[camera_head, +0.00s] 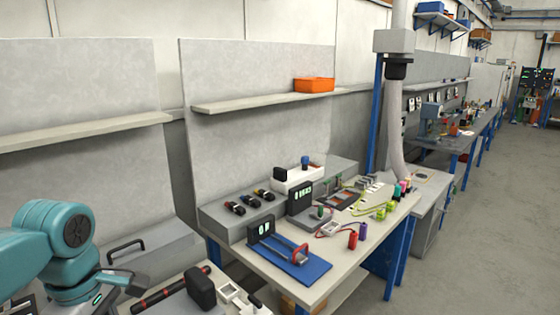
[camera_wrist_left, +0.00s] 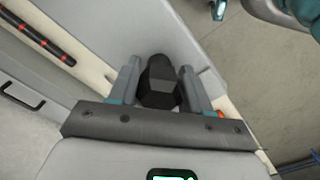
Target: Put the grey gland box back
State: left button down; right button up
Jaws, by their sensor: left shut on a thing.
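In the left wrist view my left gripper (camera_wrist_left: 160,92) has its two grey fingers on either side of a dark grey, faceted block (camera_wrist_left: 160,78). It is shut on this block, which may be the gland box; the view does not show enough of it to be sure. In the head view my teal left arm comes in at the lower left, and I cannot make out its fingertips there. A black rounded block (camera_head: 200,288) shows at the bottom of the head view; I cannot tell if it is the held one.
A red-and-black rod (camera_head: 168,291) lies on the near bench, beside a grey case with a black handle (camera_head: 126,246). The bench (camera_head: 335,283) to the right holds a blue-based fixture (camera_head: 290,262), meters and connectors. An orange bin (camera_head: 314,85) sits on the wall shelf. Floor is clear at right.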

pick_arm(q)
jog(key=shift+s+a, duration=0.1)
jog(key=shift+s, duration=0.25)
jog(key=w+d+f+m, duration=0.1)
jog(key=d+f, duration=0.1)
jog(key=f, duration=0.1)
jog(key=w+d+f+m, duration=0.1)
jog(key=w+d+f, duration=0.1)
jog(key=w+d+f+m, duration=0.1)
jog(key=w+d+f, duration=0.1)
jog(key=f, duration=0.1)
jog(key=shift+f+m, duration=0.3)
pick_arm(e)
jog(key=shift+s, duration=0.25)
jog(key=c, duration=0.5)
pick_arm(q)
jog(key=w+d+f+m, duration=0.4)
jog(key=w+f+m, duration=0.2)
jog(key=m, duration=0.8)
jog(key=shift+w+d+f, duration=0.2)
jog(key=shift+d+f, duration=0.1)
jog(key=shift+f, duration=0.1)
